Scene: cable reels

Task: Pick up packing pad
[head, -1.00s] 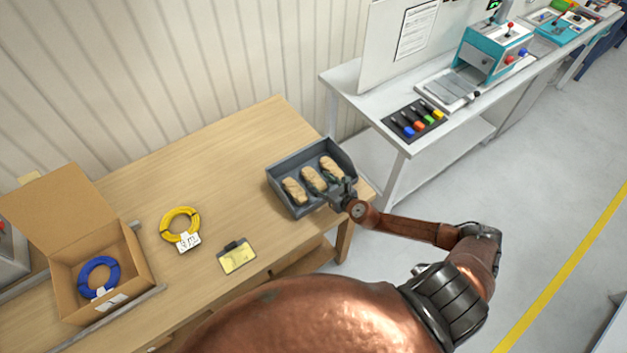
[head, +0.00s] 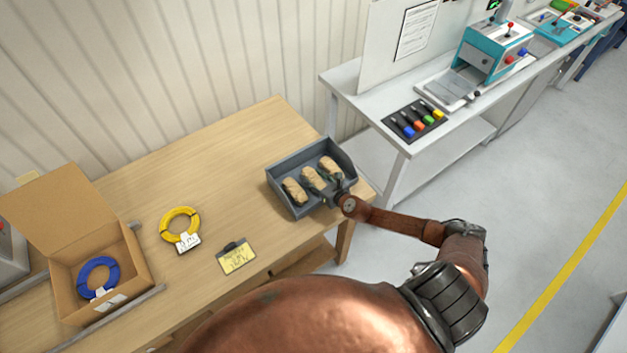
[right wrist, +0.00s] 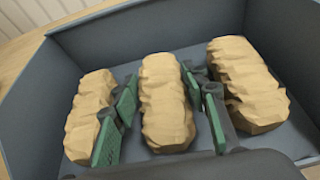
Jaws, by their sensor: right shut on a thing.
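Three tan, crumpled packing pads lie in a grey tray (head: 285,205) at the right end of the wooden table: a left pad (head: 294,190), a middle pad (head: 311,178) and a right pad (head: 330,166). My right gripper (head: 324,187) reaches into the tray from the right. In the right wrist view, its green-padded fingers (right wrist: 163,105) stand on both sides of the middle pad (right wrist: 166,85) and are shut on it. The left pad (right wrist: 88,120) and right pad (right wrist: 243,85) lie just outside the fingers. The middle pad appears still down in the tray. My left gripper is not in view.
On the table are a yellow cable coil (head: 179,226), a yellow-labelled clipboard (head: 236,257) and an open cardboard box (head: 136,262) holding a blue coil (head: 98,276). A white workbench (head: 352,88) stands behind at the right. The tray walls enclose the pads closely.

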